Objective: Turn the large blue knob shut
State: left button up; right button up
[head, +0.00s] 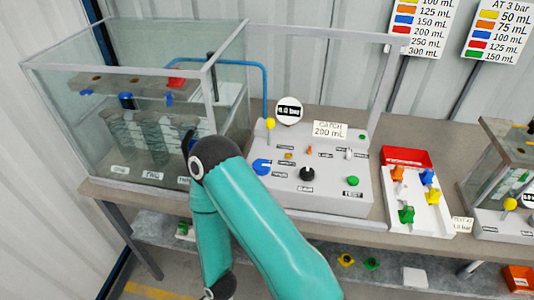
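A blue knob (261,167) sits on the left side of the sloped grey control panel (325,200), beside a black knob (307,174). The knob's exact turn position is too small to read. One of my teal arms reaches up from the bottom edge and bends in front of the glass tank, with its elbow just left of the panel. I cannot make out its fingertips. No gripper is seen on the blue knob. My other arm does not show.
A glass tank (117,171) stands left of the panel. A yellow-topped lever (270,124), a round gauge (289,110) and a green knob (353,181) are on the panel. A white tray (425,219) with coloured valves lies to the right, near another tank unit.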

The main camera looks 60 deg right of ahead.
aim_at(262, 167)
jog(key=z, duration=0.1)
jog(key=k, duration=1.15)
jog(key=z, duration=0.45)
jog(key=i, duration=0.95)
jog(key=z, duration=0.1)
